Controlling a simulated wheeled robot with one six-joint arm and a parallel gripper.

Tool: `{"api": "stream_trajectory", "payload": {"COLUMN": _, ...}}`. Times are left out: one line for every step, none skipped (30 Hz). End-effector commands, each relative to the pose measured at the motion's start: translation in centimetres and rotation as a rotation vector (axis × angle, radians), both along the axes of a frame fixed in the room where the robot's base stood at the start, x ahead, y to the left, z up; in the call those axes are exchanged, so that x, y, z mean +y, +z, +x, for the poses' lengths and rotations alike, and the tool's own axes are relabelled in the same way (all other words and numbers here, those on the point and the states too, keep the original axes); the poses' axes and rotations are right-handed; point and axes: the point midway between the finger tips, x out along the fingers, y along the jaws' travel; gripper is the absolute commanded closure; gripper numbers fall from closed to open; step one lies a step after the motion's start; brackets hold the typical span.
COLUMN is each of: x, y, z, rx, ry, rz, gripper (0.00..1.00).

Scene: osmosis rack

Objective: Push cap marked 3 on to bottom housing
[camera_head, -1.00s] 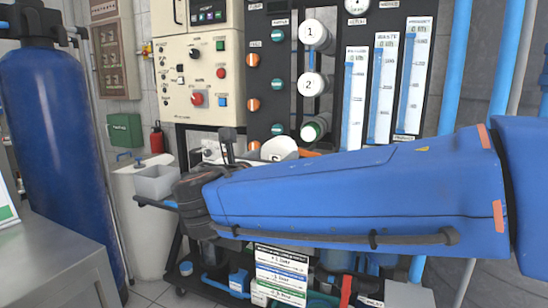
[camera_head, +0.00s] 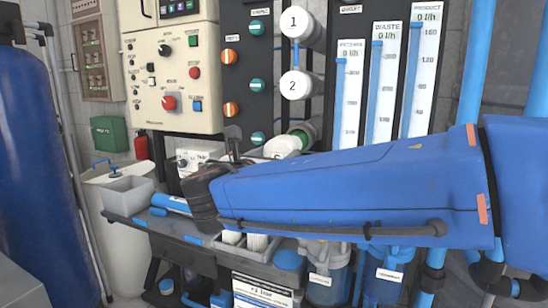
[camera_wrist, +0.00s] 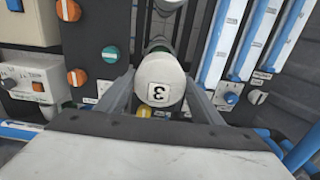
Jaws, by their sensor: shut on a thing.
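In the wrist view the cap hides most of the housing.
Housings with caps marked 1 (camera_head: 294,22) and 2 (camera_head: 295,85) are above on the black panel. Flow meters (camera_head: 384,80) stand to the right. Orange and teal knobs (camera_head: 257,86) are to the left. A cart with a grey bin (camera_head: 128,196) is below left.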

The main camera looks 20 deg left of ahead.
Motion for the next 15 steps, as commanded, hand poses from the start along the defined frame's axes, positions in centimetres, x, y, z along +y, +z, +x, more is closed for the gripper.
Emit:
{"api": "stream_trajectory", "payload": {"x": -0.1, "y": 0.0, "z": 0.5, "rx": 0.000, "ry": -0.002, "rz": 0.000, "gripper": 0.63}}
{"api": "stream_trajectory", "payload": {"x": -0.1, "y": 0.0, "z": 0.7, "rx": -0.001, "ry": -0.002, "rz": 0.000, "gripper": 0.63}}
{"api": "stream_trajectory", "payload": {"x": -0.2, "y": 0.0, "z": 1.0, "rx": -0.001, "ry": -0.002, "rz": 0.000, "gripper": 0.63}}
{"api": "stream_trajectory", "payload": {"x": -0.2, "y": 0.0, "z": 1.2, "rx": 0.000, "ry": -0.002, "rz": 0.000, "gripper": 0.63}}
{"api": "stream_trajectory", "payload": {"x": -0.2, "y": 0.0, "z": 1.5, "rx": 0.000, "ry": -0.002, "rz": 0.000, "gripper": 0.63}}
{"api": "stream_trajectory", "payload": {"x": -0.3, "y": 0.0, "z": 1.8, "rx": 0.000, "ry": -0.002, "rz": 0.000, "gripper": 0.63}}
{"api": "stream_trajectory", "payload": {"x": -0.3, "y": 0.0, "z": 2.1, "rx": 0.000, "ry": -0.002, "rz": 0.000, "gripper": 0.63}}
{"api": "stream_trajectory", "payload": {"x": -0.4, "y": 0.0, "z": 2.3, "rx": 0.000, "ry": -0.002, "rz": 0.001, "gripper": 0.63}}
{"api": "stream_trajectory", "payload": {"x": -0.4, "y": 0.0, "z": 2.6, "rx": 0.000, "ry": -0.002, "rz": 0.000, "gripper": 0.63}}
{"api": "stream_trajectory", "payload": {"x": -0.5, "y": 0.0, "z": 2.8, "rx": 0.000, "ry": -0.002, "rz": 0.000, "gripper": 0.63}}
{"api": "stream_trajectory", "payload": {"x": -0.5, "y": 0.0, "z": 3.0, "rx": 0.000, "ry": -0.002, "rz": 0.000, "gripper": 0.63}}
{"api": "stream_trajectory", "payload": {"x": -0.5, "y": 0.0, "z": 3.3, "rx": 0.001, "ry": -0.002, "rz": 0.001, "gripper": 0.63}}
{"api": "stream_trajectory", "payload": {"x": -0.6, "y": 0.0, "z": 3.5, "rx": 0.001, "ry": -0.002, "rz": 0.001, "gripper": 0.63}}
{"api": "stream_trajectory", "payload": {"x": -0.6, "y": 0.0, "z": 3.7, "rx": 0.001, "ry": -0.001, "rz": 0.001, "gripper": 0.63}}
{"api": "stream_trajectory", "payload": {"x": -0.6, "y": 0.0, "z": 4.0, "rx": 0.000, "ry": -0.001, "rz": 0.001, "gripper": 0.63}}
